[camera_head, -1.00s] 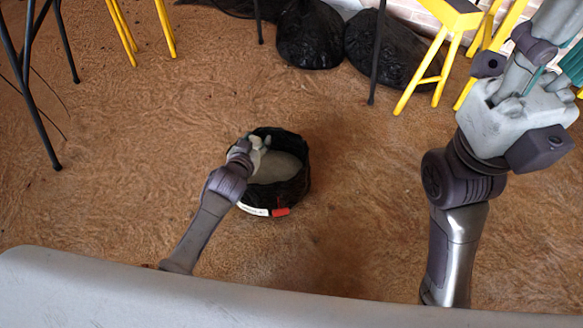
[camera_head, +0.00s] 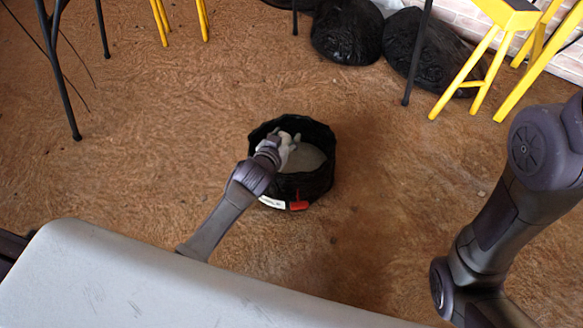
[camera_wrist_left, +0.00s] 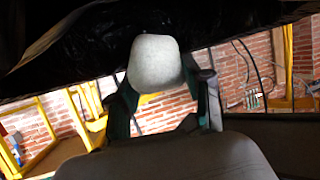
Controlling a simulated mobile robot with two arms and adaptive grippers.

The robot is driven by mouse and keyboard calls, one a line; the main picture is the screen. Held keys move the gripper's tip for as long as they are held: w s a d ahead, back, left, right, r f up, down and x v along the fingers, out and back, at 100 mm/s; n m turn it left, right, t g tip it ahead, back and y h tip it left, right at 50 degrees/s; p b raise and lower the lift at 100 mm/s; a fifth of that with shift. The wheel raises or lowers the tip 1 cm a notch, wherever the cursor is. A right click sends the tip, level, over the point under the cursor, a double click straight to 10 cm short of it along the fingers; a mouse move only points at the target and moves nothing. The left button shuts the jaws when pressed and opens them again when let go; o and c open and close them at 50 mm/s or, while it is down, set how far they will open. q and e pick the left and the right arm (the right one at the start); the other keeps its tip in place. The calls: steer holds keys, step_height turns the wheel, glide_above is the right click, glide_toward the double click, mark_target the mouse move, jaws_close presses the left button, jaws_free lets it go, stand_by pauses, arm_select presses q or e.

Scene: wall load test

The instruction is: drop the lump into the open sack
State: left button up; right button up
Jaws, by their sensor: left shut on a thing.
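An open black sack (camera_head: 321,186) stands upright on the brown floor, with a white and red label low on its front. Something pale grey (camera_head: 307,158) shows inside its mouth; I cannot tell whether this is the lump or other contents. My left gripper (camera_head: 288,146) is over the sack's mouth, near its left side. In the left wrist view my left gripper (camera_wrist_left: 160,95) is shut on a pale grey, rounded lump (camera_wrist_left: 155,60), with dark sack material (camera_wrist_left: 75,50) behind it. My right gripper is out of view; only part of that arm shows.
Black bags (camera_head: 347,32) lie at the back, with a yellow stool (camera_head: 508,15) at the back right. Dark thin legs (camera_head: 65,95) stand at the left. A pale grey surface (camera_head: 150,285) fills the lower left. The floor around the sack is clear.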

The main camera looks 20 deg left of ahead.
arm_select(q)
steer(key=o, duration=1.3)
steer(key=shift+s, duration=0.1)
steer(key=v, duration=1.2)
